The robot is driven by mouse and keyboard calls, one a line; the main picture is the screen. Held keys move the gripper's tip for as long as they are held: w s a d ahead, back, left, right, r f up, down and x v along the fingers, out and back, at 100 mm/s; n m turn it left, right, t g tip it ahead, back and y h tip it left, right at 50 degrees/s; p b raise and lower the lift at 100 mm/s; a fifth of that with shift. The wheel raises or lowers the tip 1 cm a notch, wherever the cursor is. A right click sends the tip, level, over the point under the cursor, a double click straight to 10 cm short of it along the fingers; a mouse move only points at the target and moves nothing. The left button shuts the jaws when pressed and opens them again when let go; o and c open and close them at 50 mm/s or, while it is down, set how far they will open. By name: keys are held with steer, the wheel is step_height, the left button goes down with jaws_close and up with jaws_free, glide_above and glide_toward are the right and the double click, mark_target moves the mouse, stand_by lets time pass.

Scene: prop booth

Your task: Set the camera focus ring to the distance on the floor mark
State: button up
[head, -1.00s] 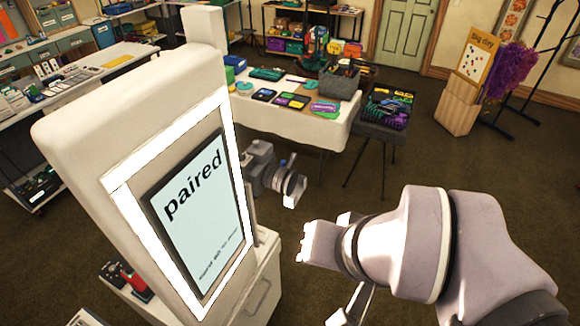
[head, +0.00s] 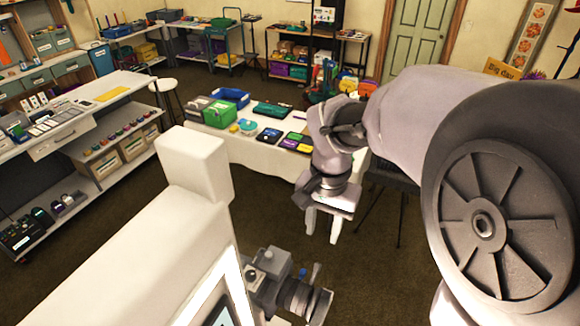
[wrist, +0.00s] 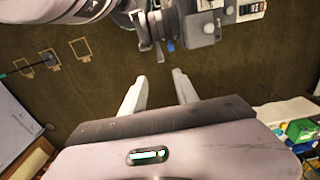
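The camera (head: 262,275) is grey and mounted beside the white booth, with its lens (head: 303,300) pointing right. A small blue tab (head: 302,272) sticks up near the lens. My gripper (head: 322,222) is open and empty, fingers down, above and behind the camera. In the wrist view my gripper (wrist: 158,90) has its fingers well apart, not touching the camera. Outlined floor marks (wrist: 50,59) show at left; no distance is readable.
A white-topped table (head: 235,148) with bins and cards stands behind my gripper. Shelves (head: 125,150) line the left. Carpet around the camera is open.

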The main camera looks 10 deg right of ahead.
mark_target(318, 264)
step_height(318, 264, down, 14)
steer(key=shift+r+b, duration=0.1)
steer(key=shift+b, duration=0.35)
steer(key=shift+w, duration=0.2)
steer(key=shift+s, duration=0.1)
jaws_close()
stand_by(0.7)
